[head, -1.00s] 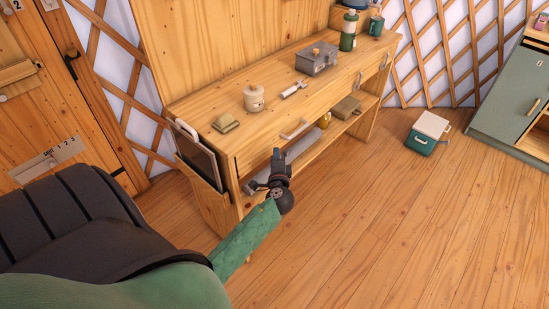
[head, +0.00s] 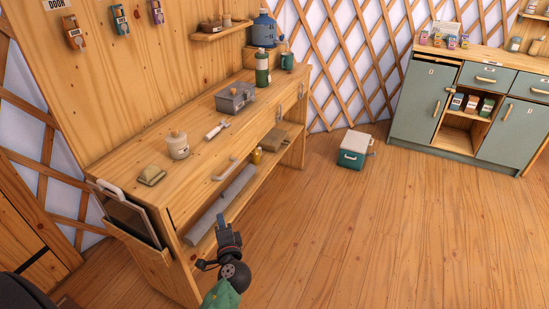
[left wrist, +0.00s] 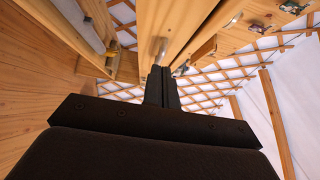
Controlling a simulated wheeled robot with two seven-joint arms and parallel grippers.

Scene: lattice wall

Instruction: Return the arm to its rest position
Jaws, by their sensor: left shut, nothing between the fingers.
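My left gripper (head: 227,226) is low in the head view, in front of the wooden workbench (head: 130,157), with its green arm link below it. Its dark fingers are together with nothing between them. In the left wrist view the gripper (left wrist: 160,75) points toward the bench, its two fingers side by side and touching. The gripper appears apart from the bench. My right gripper is in neither view.
A teal cooler (head: 354,150) stands on the floor. Green cabinets (head: 423,100) stand at the back right. The floor between is clear.

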